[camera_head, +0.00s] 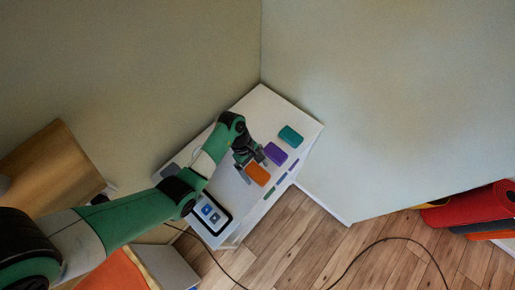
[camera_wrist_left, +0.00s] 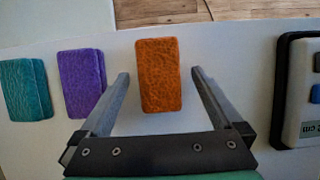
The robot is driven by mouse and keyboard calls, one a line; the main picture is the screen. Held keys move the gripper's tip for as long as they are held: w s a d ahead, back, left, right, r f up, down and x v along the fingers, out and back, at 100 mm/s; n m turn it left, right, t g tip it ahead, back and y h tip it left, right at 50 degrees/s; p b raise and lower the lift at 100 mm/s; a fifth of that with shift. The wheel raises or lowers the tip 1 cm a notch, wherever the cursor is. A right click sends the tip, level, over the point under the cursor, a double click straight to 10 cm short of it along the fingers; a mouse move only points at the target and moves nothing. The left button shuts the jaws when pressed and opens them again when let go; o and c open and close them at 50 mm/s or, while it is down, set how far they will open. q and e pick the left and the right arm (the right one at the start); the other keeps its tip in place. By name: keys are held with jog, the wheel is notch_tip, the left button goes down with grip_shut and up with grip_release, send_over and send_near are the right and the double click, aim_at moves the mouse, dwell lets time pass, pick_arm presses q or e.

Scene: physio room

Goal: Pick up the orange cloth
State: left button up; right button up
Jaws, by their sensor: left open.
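The orange cloth (camera_head: 257,174) is a folded rectangular pad lying flat on the white table top (camera_head: 262,104). In the left wrist view the orange cloth (camera_wrist_left: 159,75) lies centred between the two fingers of my left gripper (camera_wrist_left: 160,88). The fingers are spread, one on each side, with gaps to the cloth. In the head view my left gripper (camera_head: 246,168) is over the table, next to the cloth. I cannot tell its exact height above the table. My right gripper is not in view.
A purple cloth (camera_head: 275,153) and a teal cloth (camera_head: 290,136) lie in a row beyond the orange one. A device with blue buttons (camera_head: 210,214) sits on the table's near end. Walls stand behind the table. A cable (camera_head: 340,275) crosses the wooden floor.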

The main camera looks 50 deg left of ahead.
aim_at(260, 175)
pick_arm(q)
jog(key=shift+d+f, duration=0.1)
jog(key=shift+f, duration=0.2)
jog(key=c, duration=1.4)
jog(key=shift+r, duration=0.1)
jog(key=shift+r+p, duration=0.35)
jog(key=shift+r, duration=0.15)
notch_tip(260, 175, up, 3)
jog(key=shift+d+p, duration=0.15)
jog(key=shift+p, duration=0.55)
jog(key=s+d+r+p, duration=0.6)
jog(key=s+d+r, duration=0.2)
jog(key=d, duration=0.3)
jog(key=shift+r, duration=0.45)
jog(key=shift+s, duration=0.1)
